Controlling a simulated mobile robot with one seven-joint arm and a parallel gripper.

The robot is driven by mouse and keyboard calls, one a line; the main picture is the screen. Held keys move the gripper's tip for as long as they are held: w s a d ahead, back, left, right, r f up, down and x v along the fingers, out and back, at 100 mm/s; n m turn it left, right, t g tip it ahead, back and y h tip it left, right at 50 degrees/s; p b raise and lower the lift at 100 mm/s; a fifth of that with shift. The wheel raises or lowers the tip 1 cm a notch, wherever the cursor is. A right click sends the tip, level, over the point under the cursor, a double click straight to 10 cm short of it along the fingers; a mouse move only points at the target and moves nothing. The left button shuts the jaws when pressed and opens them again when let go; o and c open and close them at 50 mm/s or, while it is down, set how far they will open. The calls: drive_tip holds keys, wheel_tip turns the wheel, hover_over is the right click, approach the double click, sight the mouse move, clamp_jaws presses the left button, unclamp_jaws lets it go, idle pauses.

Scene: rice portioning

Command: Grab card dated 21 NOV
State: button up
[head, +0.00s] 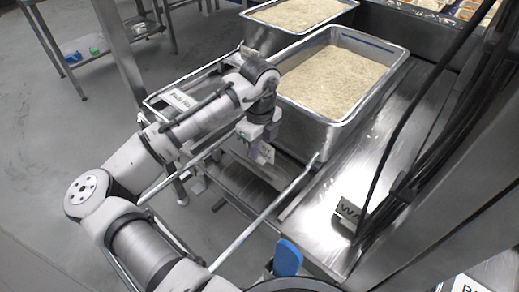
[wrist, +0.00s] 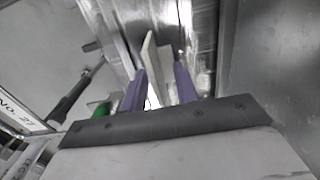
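A pale card (head: 265,154) hangs at the front of the near rice pan, just below my gripper (head: 257,143). In the wrist view the card (wrist: 151,56) shows nearly edge-on as a thin white plate, and its date cannot be read. It extends between and beyond the two purple fingers of my gripper (wrist: 161,86). The fingers are apart. The card is nearer the left finger, and a gap shows between it and the right finger.
Two metal pans of rice (head: 325,130) stand on the steel counter. A label plate (head: 181,101) is on the rail frame at left; a "No. 21" plate (wrist: 20,112) shows in the wrist view. Another sign (head: 349,212) stands at right. Dark cables hang at right.

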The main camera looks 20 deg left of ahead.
clamp_jaws()
drive_tip(key=shift+r, duration=0.2)
idle(0.5)
